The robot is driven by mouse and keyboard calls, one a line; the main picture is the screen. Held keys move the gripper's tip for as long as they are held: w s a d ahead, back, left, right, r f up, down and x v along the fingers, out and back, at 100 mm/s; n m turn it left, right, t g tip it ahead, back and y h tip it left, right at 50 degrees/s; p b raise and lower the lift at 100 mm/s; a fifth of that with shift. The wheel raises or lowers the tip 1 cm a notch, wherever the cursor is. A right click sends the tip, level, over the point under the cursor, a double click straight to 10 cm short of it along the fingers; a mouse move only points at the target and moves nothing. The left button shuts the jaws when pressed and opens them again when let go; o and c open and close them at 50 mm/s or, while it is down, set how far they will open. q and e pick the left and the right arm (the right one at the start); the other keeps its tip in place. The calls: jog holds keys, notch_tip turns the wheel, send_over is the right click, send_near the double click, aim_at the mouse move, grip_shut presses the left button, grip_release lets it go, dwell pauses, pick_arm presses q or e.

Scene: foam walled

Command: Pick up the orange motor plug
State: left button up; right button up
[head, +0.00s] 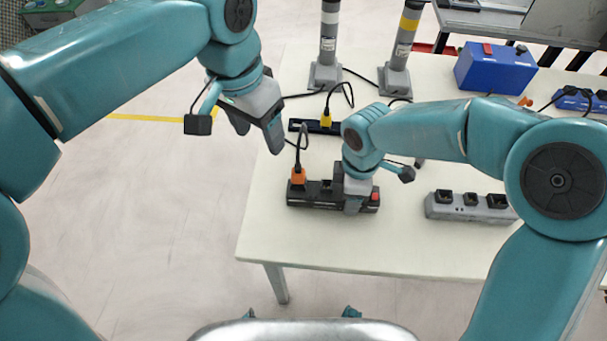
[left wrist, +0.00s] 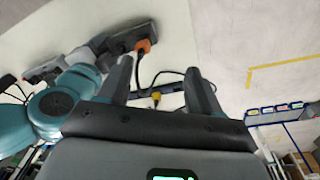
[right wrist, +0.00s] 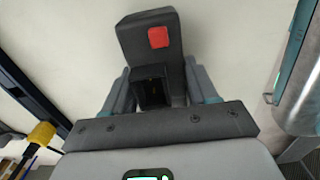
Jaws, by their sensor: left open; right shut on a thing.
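The orange motor plug (head: 299,176) stands at the left end of a black power strip (head: 326,187) on the table, its black cable rising from it. The plug also shows in the left wrist view (left wrist: 143,46), beyond the fingers. My left gripper (head: 257,138) is open and empty, above the table's left edge, up and left of the plug and apart from it. My right gripper (head: 354,203) is shut on the black power strip near its red switch (right wrist: 158,37); in the right wrist view (right wrist: 158,88) the strip lies between its fingers.
A grey power strip (head: 466,205) lies to the right on the white table (head: 300,245). A yellow plug (head: 326,119) is in another black strip behind. Two grey posts (head: 327,75) and a blue box (head: 495,68) stand at the back. The table's front left is clear.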

pick_arm(q)
send_over(298, 165)
jog(key=f, duration=0.1)
jog(key=shift+m+g+y, duration=0.3)
jog(key=shift+m+y, duration=0.1)
jog(key=shift+y, duration=0.1)
notch_tip(298, 165, down, 7)
jog(key=shift+w+a+r, duration=0.1)
jog(key=shift+w, duration=0.05)
notch_tip(298, 165, down, 6)
jog(key=shift+f, duration=0.1)
jog(key=c, duration=1.1)
